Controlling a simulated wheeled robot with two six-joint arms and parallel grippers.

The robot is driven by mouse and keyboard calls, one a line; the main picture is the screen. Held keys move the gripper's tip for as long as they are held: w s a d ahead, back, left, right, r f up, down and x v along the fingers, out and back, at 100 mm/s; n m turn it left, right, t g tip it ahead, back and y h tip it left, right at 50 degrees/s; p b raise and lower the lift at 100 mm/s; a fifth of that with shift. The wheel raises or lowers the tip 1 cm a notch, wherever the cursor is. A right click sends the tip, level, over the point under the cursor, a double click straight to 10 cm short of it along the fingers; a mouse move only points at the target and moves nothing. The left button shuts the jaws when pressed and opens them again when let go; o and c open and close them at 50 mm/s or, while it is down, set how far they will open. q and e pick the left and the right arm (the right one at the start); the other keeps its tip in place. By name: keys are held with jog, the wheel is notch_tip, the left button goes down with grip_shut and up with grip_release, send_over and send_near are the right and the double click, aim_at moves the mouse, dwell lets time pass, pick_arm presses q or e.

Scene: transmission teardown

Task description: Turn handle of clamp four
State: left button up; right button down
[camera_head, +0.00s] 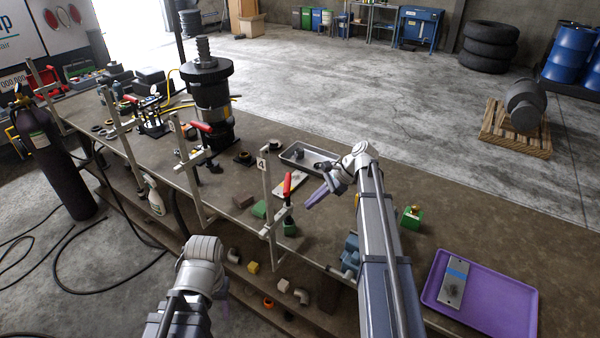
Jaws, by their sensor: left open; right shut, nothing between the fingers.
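Clamp four (266,205) stands upright at the table's near edge, with a white "4" label near its top. Its red handle (287,185) points roughly upward, to the right of the bar. My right gripper (314,199) has purple fingers, is shut and empty, and is just right of the red handle in the picture. I cannot tell whether it touches the handle. My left gripper (225,304) is low in front of the table, left of and below clamp four. It is mostly hidden behind its own wrist, with only a little purple showing.
Other red-handled clamps (190,165) line the near table edge to the left. A purple tray (500,305) holds a metal plate at right. A lower shelf holds several fittings.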

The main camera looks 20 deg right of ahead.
jog(key=w+d+r+m+t+y+p, duration=0.1)
jog(key=w+d+r+m+t+p, duration=0.1)
jog(key=d+r+m, duration=0.5)
pick_arm(q)
jog(key=shift+f+b, duration=1.1)
jog(key=shift+b, duration=1.7)
pick_arm(e)
jog(key=n, duration=0.3)
send_near(288, 192)
jog(key=w+a+f, duration=0.2)
jog(key=w+f, duration=0.1)
jog(key=f, duration=0.3)
jog(key=shift+a+y, duration=0.3)
jog(key=shift+a, duration=0.1)
jog(key=shift+s+a+f+m+t+h, duration=0.15)
jog(key=shift+a+m+t+h, duration=0.25)
jog(key=shift+m+t, duration=0.5)
